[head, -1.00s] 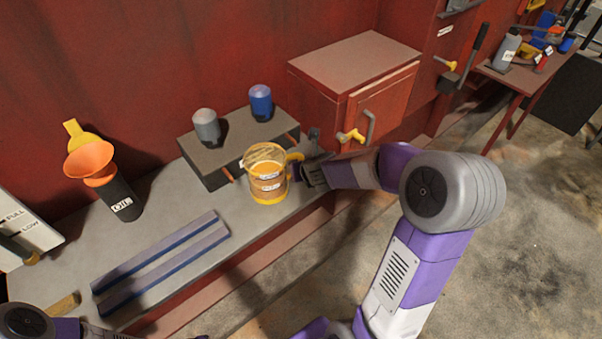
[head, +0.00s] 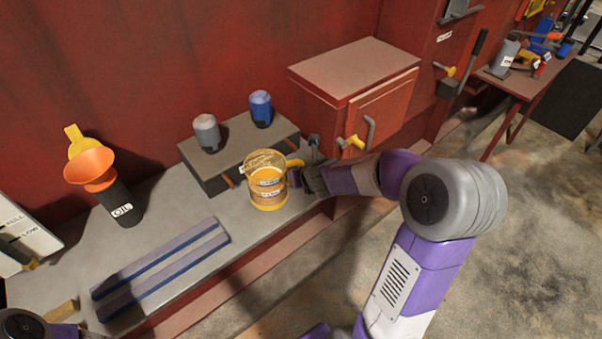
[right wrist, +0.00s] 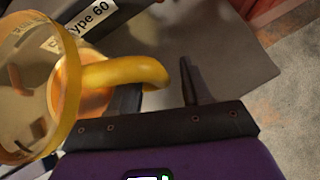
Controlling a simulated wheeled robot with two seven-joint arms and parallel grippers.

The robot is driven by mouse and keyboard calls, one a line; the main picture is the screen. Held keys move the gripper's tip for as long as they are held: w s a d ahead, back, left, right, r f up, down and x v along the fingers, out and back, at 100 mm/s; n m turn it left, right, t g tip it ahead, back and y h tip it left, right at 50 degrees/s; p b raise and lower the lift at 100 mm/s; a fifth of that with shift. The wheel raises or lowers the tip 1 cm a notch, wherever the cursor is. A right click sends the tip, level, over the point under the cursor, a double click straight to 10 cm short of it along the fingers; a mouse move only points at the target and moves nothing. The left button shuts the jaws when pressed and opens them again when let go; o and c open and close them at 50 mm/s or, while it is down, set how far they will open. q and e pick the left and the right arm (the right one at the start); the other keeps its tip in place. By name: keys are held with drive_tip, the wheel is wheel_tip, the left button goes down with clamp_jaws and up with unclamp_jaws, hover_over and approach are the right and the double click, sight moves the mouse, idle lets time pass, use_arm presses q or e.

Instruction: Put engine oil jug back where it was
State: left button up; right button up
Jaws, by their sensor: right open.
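The jug (head: 268,190), see-through with a yellow rim and base and amber liquid inside, stands upright on the grey bench (head: 175,203), in front of the dark block. My right gripper (head: 306,181) is just right of it, at the handle side. In the right wrist view the jug (right wrist: 66,88) is at the left, and its yellow handle (right wrist: 125,73) reaches towards my open right gripper (right wrist: 157,92). The handle's end shows between the spread fingers; contact cannot be told. Of my left arm, only a part shows at the bottom left of the head view.
The dark block (head: 213,168) carries a grey filter (head: 206,131) and a blue filter (head: 261,107). An oil bottle with an orange funnel (head: 91,169) stands left. Blue-edged strips (head: 165,265) lie in front. A red cabinet (head: 375,105) is behind my right arm.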

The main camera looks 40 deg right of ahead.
drive_tip(key=p+v, duration=0.5)
drive_tip(key=v, duration=0.6)
drive_tip(key=shift+s+r+p, duration=0.25)
drive_tip(key=shift+r+p, duration=0.05)
drive_tip(key=shift+p, duration=0.05)
